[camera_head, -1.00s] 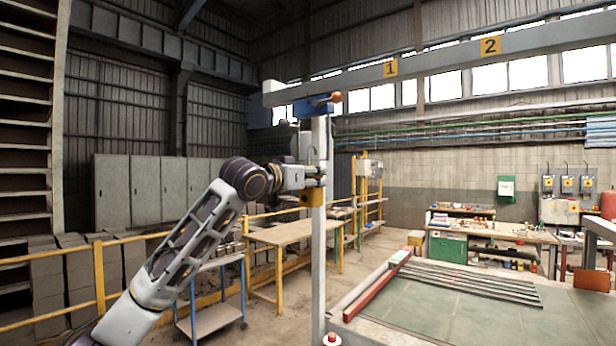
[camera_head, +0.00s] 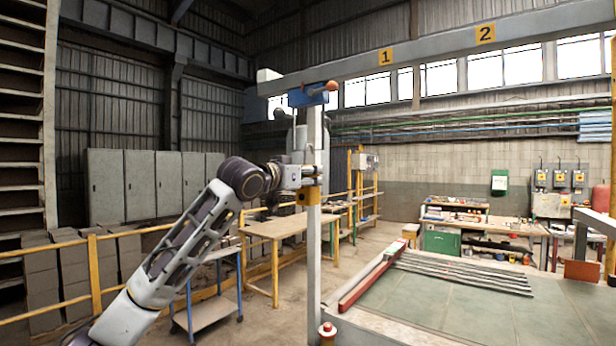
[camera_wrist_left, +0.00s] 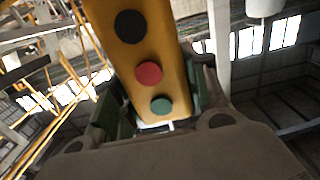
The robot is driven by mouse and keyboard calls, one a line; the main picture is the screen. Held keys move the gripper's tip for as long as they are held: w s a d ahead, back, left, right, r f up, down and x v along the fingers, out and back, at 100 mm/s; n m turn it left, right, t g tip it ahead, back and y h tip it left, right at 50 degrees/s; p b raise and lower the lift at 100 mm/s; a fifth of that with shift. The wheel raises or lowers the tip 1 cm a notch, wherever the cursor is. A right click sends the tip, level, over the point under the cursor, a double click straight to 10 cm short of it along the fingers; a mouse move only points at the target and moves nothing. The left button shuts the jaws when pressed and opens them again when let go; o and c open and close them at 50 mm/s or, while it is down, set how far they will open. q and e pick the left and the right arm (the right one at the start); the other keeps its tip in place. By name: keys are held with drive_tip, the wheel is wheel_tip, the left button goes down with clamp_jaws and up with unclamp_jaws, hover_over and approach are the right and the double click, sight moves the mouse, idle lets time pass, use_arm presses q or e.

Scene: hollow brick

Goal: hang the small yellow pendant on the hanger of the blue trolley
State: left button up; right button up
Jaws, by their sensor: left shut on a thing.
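The yellow pendant (camera_wrist_left: 150,60), with black, red and green buttons, fills the middle of the left wrist view between the finger pads. A small yellow part of it (camera_head: 309,196) shows at my left gripper (camera_head: 309,178) in the head view. My left gripper is shut on the pendant, in line with the grey upright post. I cannot make out a separate hanger. My right gripper is not in view.
The grey beam (camera_head: 430,52) with signs 1 and 2 runs to the upper right. The grey post (camera_head: 314,255) stands at my left gripper. A workbench with grey bars (camera_head: 465,275) is at right. A blue-framed cart (camera_head: 210,315) and yellow railing (camera_head: 95,275) are at left.

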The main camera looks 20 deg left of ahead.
use_arm(q)
drive_tip(key=o, duration=1.3)
drive_tip(key=shift+o, duration=0.2)
drive_tip(key=v, duration=1.2)
